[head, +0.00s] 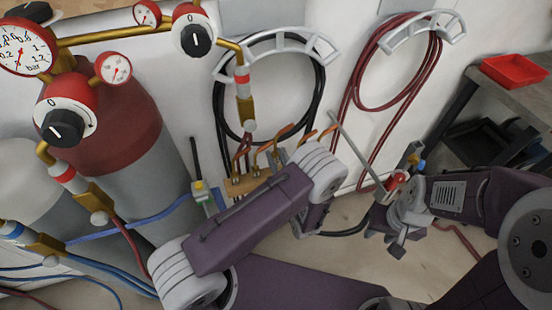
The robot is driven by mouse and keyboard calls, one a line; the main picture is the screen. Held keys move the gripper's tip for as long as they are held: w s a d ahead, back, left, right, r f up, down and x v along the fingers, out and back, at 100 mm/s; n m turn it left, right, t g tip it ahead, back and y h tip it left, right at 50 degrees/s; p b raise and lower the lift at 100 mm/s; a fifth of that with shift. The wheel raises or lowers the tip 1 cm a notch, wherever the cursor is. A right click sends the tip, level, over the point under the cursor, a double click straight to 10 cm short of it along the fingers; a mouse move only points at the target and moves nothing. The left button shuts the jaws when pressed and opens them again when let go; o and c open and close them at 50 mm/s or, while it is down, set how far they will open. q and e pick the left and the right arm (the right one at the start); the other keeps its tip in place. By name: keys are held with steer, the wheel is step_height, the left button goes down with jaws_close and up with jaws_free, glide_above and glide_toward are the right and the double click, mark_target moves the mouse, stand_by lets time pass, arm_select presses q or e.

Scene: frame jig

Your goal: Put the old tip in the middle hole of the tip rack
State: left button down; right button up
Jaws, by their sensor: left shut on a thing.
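My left gripper (298,228) is low behind my own forearm and wrist, which cover most of it. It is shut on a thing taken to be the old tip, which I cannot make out. The tip rack appears to be the tan block (236,187) left of my forearm, with copper-coloured bent tips (266,150) standing beside or in it. Its middle hole is hidden or too small to tell. My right gripper (393,226) is at the right, close to a torch-like part with a red knob (397,181); its jaws are not clear.
A red gas cylinder (105,120) with gauges stands at the left. A black hose coil (219,100) and a red hose coil (352,95) hang on the wall. A red tray (514,71) lies on a bench at the right.

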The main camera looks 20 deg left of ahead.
arm_select(q)
steer(key=shift+f+b, duration=0.35)
steer(key=shift+b, duration=0.9)
steer(key=shift+r, duration=0.35)
steer(key=shift+f+b, duration=1.45)
steer(key=shift+f, duration=0.5)
steer(key=shift+f+b, duration=0.45)
steer(key=shift+f, duration=0.1)
steer(key=c, duration=1.2)
jaws_free()
steer(key=shift+o, duration=0.2)
steer(key=shift+s, duration=0.1)
